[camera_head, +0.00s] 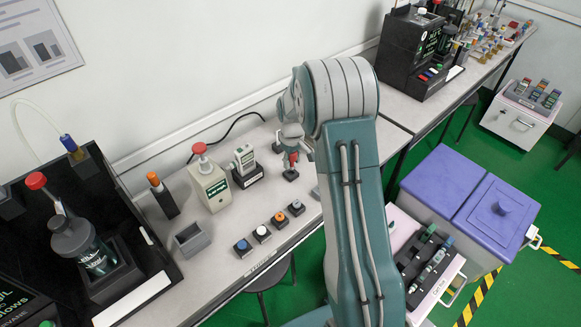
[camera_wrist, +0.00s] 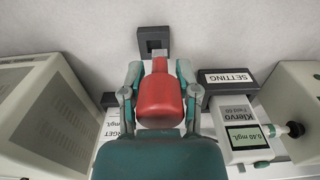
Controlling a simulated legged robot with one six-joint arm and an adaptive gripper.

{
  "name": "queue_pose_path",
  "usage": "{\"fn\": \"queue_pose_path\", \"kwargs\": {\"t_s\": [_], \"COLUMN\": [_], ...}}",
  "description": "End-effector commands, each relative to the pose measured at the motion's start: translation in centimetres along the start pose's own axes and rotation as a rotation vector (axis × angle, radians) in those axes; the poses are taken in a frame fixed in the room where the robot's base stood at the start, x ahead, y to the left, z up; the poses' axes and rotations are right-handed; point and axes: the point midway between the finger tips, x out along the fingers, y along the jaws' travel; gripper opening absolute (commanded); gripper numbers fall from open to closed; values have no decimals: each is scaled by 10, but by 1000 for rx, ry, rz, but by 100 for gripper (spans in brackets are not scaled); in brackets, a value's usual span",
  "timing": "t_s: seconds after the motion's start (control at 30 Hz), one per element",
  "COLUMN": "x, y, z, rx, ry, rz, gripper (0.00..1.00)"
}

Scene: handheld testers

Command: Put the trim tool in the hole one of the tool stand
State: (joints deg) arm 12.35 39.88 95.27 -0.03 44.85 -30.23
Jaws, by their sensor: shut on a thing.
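The trim tool, red with a narrow tip, is gripped between both fingers of my gripper (camera_wrist: 158,76) in the wrist view; its red body (camera_wrist: 160,101) fills the gap. In the head view my gripper (camera_head: 291,152) is small and partly behind my arm, with a bit of red showing. A dark square block with an opening, seemingly the tool stand (camera_wrist: 153,31), lies just beyond the tool's tip in the wrist view. In the head view a small dark block (camera_head: 290,175) sits below my gripper. The tip overlaps the block's near edge in the picture; I cannot tell whether they touch. No hole number is readable.
A meter (camera_wrist: 248,142) and a black SETTING block (camera_wrist: 228,82) stand close at right. Beige boxes flank both sides, one at left (camera_wrist: 45,112). In the head view, several round buttons (camera_head: 262,234) and a grey open holder (camera_head: 192,241) are nearer the bench's front.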

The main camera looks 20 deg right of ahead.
Motion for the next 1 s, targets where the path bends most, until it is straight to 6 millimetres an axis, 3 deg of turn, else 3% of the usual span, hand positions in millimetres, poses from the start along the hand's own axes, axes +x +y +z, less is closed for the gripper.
{"fn": "queue_pose_path", "kwargs": {"t_s": [0.27, 0.5, 0.8, 0.83, 0.87, 0.9, 1.0], "x": [20, 50, 52, 52, 52, 52, 52], "y": [8, 8, 8, 8, 8, 8, 8], "z": [-14, -14, -14, -15, -15, -15, -15], "rx": [0, 0, 0, 0, 0, 0, 0], "ry": [0, -2, 0, 0, 0, 0, 0], "rz": [0, -1, 0, 0, 0, 0, 0], "gripper": [0, 0, 0, 55, 68, 76, 76]}}
